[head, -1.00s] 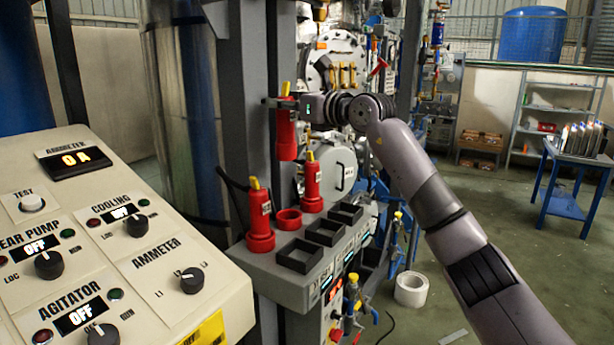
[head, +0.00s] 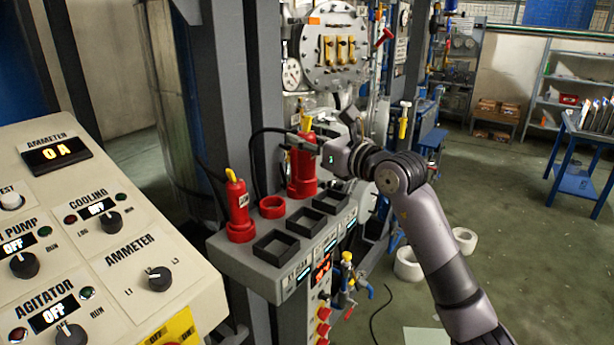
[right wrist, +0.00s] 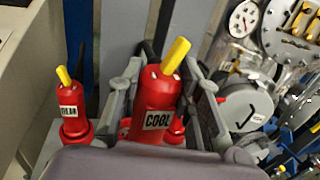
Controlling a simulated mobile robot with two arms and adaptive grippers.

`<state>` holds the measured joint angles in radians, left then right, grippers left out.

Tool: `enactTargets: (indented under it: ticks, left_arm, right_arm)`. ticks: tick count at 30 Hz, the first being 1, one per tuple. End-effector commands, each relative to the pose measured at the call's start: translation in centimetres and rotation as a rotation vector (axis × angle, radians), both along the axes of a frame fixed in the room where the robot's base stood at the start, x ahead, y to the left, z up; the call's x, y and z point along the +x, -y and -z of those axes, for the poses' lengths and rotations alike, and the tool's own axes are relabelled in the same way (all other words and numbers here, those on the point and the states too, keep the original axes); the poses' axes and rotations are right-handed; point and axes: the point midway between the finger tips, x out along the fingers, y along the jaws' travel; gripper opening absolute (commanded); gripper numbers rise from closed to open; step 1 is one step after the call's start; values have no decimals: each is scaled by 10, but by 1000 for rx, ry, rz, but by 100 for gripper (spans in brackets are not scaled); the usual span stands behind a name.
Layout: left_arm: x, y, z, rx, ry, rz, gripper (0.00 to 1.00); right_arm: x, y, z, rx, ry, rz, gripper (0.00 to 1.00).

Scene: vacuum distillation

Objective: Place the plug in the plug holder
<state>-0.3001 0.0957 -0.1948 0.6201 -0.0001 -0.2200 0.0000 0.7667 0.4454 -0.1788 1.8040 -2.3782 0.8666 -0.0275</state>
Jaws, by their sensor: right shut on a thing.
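My right gripper (head: 300,142) is shut on a red plug (head: 302,165) with a yellow tip. In the right wrist view, this plug (right wrist: 155,105) is upright between the fingers and its label begins "COOL". In the head view it overlaps the far end of the row of red holders, so I cannot tell whether its lower end is above or inside one. An empty red ring holder (head: 272,207) is just left of it. Another red plug (head: 239,210) stands upright at the left end of the row. My left gripper is not in view.
Three black square frames (head: 276,248) line the front of the grey shelf. A control panel (head: 100,250) with knobs fills the lower left. A grey column (head: 225,90) rises behind the shelf. A black cable (head: 252,150) loops near the held plug. Open floor lies to the right.

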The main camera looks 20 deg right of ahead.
Motion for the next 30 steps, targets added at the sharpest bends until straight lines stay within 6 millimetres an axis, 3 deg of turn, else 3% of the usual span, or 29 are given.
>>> enactTargets:
  ticks: [6,11,18,30]
  left_arm:
    - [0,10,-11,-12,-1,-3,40]
    - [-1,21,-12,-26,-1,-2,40]
    - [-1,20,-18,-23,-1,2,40]
    - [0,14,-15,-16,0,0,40]
  right_arm:
    - [0,0,43,1,0,0,0]
    - [0,0,56,0,3,0,0]
    - [0,0,88,2,1,-1,0]
    - [0,0,95,1,4,0,0]
